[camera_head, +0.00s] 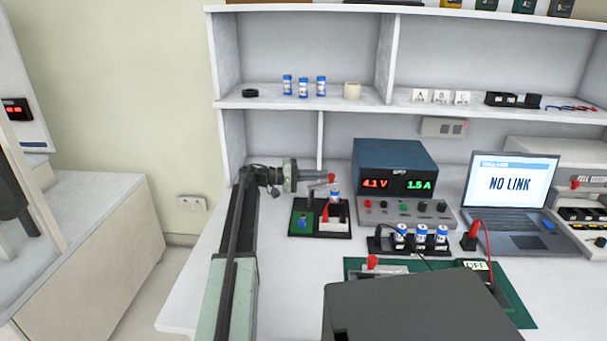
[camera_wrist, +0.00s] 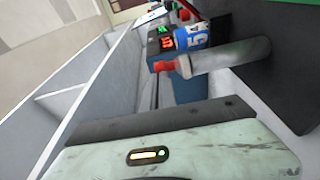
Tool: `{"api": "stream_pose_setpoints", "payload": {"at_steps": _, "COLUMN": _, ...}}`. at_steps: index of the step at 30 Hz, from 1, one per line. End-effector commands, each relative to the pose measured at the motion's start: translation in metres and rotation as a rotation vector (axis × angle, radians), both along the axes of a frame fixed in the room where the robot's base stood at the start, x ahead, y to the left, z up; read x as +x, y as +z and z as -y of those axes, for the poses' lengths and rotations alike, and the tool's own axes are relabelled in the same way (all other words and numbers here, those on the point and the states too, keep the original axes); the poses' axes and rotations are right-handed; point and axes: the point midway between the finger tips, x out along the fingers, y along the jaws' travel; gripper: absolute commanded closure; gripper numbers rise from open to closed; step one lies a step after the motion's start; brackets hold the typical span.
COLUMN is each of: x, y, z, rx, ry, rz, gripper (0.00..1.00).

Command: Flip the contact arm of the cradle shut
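The cradle (camera_head: 322,231) is a black base on the bench left of the power supply, with a green patch at its left. A blue-and-white cell (camera_head: 334,197) stands upright in it. The contact arm (camera_head: 318,186) is a grey bar with a red knob (camera_head: 331,178), tilted up near the cell's top. In the wrist view a grey bar with a red tip (camera_wrist: 224,56) lies across a blue-and-white cell (camera_wrist: 194,38). My gripper (camera_head: 312,174) is just above and beside the contact arm; contact cannot be told. Its finger gap is not clear.
The power supply (camera_head: 397,172) stands close to the right of the cradle. A black holder with several cells (camera_head: 410,248), a laptop (camera_head: 507,190) and a second red-knobbed fixture (camera_head: 385,270) lie further right. A shelf (camera_head: 300,102) overhangs behind. Bare bench (camera_head: 290,275) lies in front.

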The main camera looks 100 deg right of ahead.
Motion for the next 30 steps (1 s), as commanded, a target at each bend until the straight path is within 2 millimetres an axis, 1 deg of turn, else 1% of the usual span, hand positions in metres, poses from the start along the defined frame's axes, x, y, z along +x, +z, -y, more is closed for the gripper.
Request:
{"api": "stream_pose_setpoints", "payload": {"at_steps": 1, "x": -0.009, "y": 0.001, "z": 0.001, "rx": 0.0, "ry": -0.001, "rz": -0.002, "gripper": 1.0}}
{"api": "stream_pose_setpoints", "payload": {"at_steps": 22, "x": -0.01, "y": 0.001, "z": 0.001, "rx": -0.001, "ry": -0.003, "rz": -0.002, "gripper": 1.0}}
{"api": "stream_pose_setpoints", "payload": {"at_steps": 26, "x": -0.004, "y": 0.002, "z": 0.008, "rx": -0.001, "ry": 0.0, "rz": -0.003, "gripper": 1.0}}
{"api": "stream_pose_setpoints", "payload": {"at_steps": 30, "x": 0.013, "y": 0.004, "z": 0.027, "rx": -0.002, "ry": 0.004, "rz": -0.005, "gripper": 1.0}}
